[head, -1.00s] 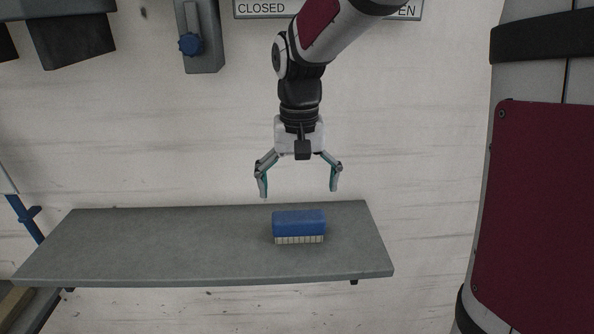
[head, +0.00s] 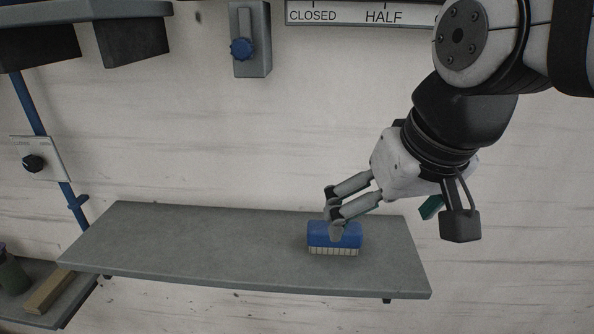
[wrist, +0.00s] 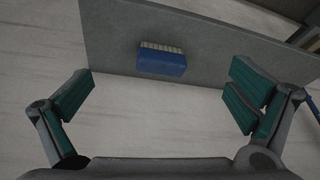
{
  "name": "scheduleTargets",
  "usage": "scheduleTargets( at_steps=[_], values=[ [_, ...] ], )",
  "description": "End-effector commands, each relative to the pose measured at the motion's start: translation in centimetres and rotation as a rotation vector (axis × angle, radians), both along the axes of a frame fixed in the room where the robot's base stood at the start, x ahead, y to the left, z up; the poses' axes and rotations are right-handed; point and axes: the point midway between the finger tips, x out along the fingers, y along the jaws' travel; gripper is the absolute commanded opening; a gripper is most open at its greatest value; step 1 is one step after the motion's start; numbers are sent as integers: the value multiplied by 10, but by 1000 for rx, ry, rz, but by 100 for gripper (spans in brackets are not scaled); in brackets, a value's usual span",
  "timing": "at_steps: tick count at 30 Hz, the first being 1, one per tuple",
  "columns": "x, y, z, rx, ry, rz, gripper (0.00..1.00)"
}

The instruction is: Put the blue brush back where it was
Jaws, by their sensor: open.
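The blue brush (head: 348,236) lies on the grey shelf (head: 200,245), towards its right end, with its pale bristles facing the front in the head view. In the wrist view the brush (wrist: 162,61) is on the shelf, ahead of and between the fingers, with clear space from both. My gripper (head: 333,212) is open and empty. In the head view its fingers overlap the top of the brush, but the wrist view (wrist: 160,100) shows them apart from it.
A wall box with a blue knob (head: 241,48) and a sign reading CLOSED and HALF (head: 360,14) are above. A lower surface at left holds a wooden block (head: 48,291) and a dark green object (head: 12,272). The shelf's left and middle are clear.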

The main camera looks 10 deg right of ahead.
Motion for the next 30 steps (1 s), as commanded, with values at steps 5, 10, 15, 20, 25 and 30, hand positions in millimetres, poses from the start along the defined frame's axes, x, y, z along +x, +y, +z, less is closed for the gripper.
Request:
scheduleTargets(
  at_steps=[5, 10, 15, 20, 25, 30],
  values=[
    [-25, 0, -8, -25, -77, 42, 100],
    [-31, 0, -11, -33, -97, 54, 100],
    [-31, 0, -11, -33, -97, 54, 100],
    [-31, 0, -11, -32, -96, 54, 100],
    [-31, 0, -11, -32, -96, 54, 100],
    [-31, 0, -11, -32, -96, 54, 100]
  ],
)
